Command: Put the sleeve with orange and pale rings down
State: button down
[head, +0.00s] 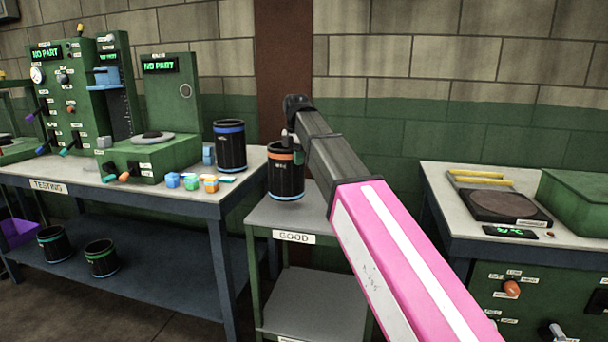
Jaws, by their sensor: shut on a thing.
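The dark sleeve (286,180) has an orange ring near its top and a pale ring near its base. It is upright at the back left of the small green stand (290,215) labelled GOOD. My gripper (290,150) is at the sleeve's upper rim, shut on it, with my arm reaching in from the lower right. The fingers are small and partly hidden by the wrist and sleeve. I cannot tell whether the sleeve's base touches the stand top or hangs just above it.
Left, the TESTING bench (70,185) carries green testers, a blue-ringed sleeve (231,147) and small coloured blocks (190,181). Two sleeves (102,258) (54,245) stand on its lower shelf. Right is a bench with a dark plate (503,206). The GOOD stand's front top is clear.

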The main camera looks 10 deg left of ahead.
jog(key=shift+w+d+f, duration=0.15)
jog(key=shift+d+f, duration=0.2)
jog(key=shift+f, duration=0.55)
jog(key=shift+w+d+f, duration=0.15)
jog(key=shift+d+f, duration=0.2)
jog(key=shift+f, duration=0.55)
jog(key=shift+w+d+f, duration=0.15)
jog(key=shift+d+f, duration=0.2)
jog(key=shift+f, duration=0.55)
jog(key=c, duration=1.2)
grip_release()
jog(key=shift+f, duration=0.1)
notch_tip(320, 180, up, 12)
jog(key=shift+r, duration=0.15)
